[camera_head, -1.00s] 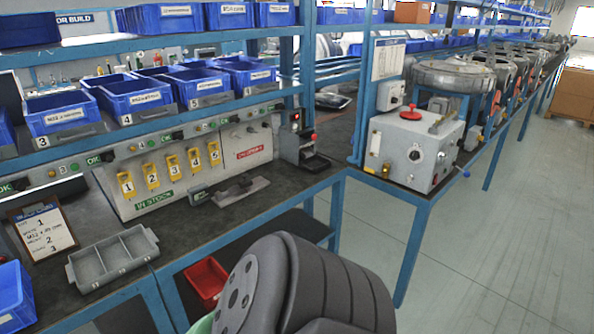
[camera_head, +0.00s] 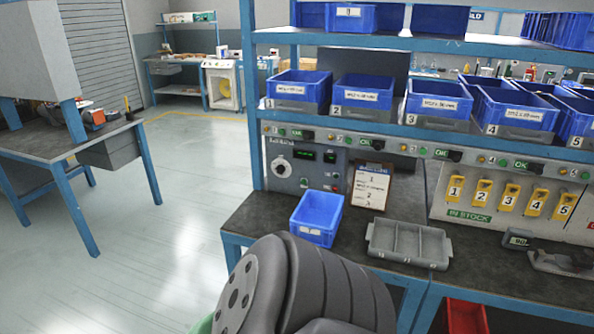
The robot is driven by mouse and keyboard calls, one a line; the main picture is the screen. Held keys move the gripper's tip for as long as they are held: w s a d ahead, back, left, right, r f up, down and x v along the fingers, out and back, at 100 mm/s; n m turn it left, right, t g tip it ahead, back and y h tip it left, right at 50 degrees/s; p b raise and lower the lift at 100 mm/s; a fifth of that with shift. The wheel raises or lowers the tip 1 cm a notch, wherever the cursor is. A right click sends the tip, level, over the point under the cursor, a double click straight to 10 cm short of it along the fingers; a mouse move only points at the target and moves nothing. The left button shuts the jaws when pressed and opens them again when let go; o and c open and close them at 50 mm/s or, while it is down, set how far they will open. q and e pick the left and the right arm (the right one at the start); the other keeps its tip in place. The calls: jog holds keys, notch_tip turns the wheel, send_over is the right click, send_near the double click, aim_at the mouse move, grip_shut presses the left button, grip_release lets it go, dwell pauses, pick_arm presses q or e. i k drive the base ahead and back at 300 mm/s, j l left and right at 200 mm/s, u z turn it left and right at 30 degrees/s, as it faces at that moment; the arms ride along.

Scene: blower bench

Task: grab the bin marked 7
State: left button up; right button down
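Several blue bins stand in a row on the middle shelf of the rack, with number tags below them: bin 1 (camera_head: 298,91), bin 2 (camera_head: 362,95), bin 3 (camera_head: 438,103), bin 4 (camera_head: 515,113) and, cut by the right edge, bin 5 (camera_head: 580,124). I can read no 7 on any bin in view. Another blue bin (camera_head: 317,217) sits on the bench, its small label too small to read. More blue bins, such as one with a white label (camera_head: 350,17), stand on the upper shelf. Neither gripper shows; a dark rounded part of my own body fills the bottom middle.
A grey divided tray (camera_head: 408,243) and a work sheet (camera_head: 371,187) are on the bench. Yellow numbered tags (camera_head: 482,192) hang on the panel at right. A red bin (camera_head: 466,317) is below the bench. Another table (camera_head: 60,145) stands at left, with open floor (camera_head: 185,215) between.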

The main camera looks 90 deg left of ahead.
aim_at(317, 219)
jog(key=u, duration=2.6)
